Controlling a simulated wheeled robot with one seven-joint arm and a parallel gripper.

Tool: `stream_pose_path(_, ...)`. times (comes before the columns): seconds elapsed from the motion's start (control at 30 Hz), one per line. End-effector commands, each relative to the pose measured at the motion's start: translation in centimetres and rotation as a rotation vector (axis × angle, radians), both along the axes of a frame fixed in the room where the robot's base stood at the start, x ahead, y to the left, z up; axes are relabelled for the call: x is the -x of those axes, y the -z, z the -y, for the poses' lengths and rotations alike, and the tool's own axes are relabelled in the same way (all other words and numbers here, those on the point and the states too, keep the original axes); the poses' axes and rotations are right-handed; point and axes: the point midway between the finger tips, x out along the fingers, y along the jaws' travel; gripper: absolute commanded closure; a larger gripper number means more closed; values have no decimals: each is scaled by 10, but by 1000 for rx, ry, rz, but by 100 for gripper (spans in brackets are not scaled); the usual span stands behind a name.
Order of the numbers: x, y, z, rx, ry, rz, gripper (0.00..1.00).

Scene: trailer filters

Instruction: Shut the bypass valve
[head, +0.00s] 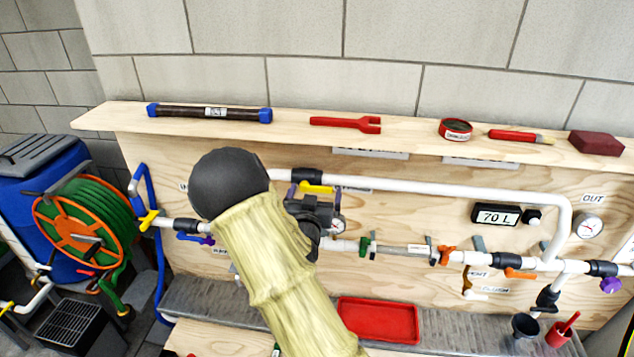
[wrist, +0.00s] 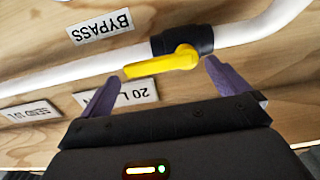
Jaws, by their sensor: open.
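The bypass valve has a black body (wrist: 184,40) and a yellow lever (wrist: 160,63) on the upper white pipe, by an upside-down BYPASS label (wrist: 100,26) in the wrist view. The lever lies roughly along the pipe. In the head view the yellow lever (head: 318,189) shows just past my gripper (head: 312,196). My gripper (wrist: 164,70) is open and empty. Its two purple fingers stand apart, one near the lever's free end and one near its pivot end. I cannot tell whether either touches it. My arm hides part of the panel.
Other valves line the lower pipe, including one with an orange lever (head: 520,273) and a yellow-handled one (head: 148,219) at left. A shelf (head: 290,119) with tools runs above the panel. A red tray (head: 380,318) sits below. A green hose reel (head: 85,232) stands left.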

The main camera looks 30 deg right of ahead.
Motion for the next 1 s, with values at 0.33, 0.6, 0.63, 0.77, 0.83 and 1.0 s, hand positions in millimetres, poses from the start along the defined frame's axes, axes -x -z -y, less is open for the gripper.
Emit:
stream_pose_path(0.33,-6,0,6,0,-5,1,0)
stream_pose_path(0.6,-6,0,7,0,-4,0,31)
stream_pose_path(0.63,-6,0,7,0,-4,0,37)
stream_pose_path(0.77,-6,0,7,0,-4,0,61)
stream_pose_path(0.83,-6,0,6,-1,-4,1,61)
stream_pose_path(1.0,-8,1,4,-7,-8,5,61)
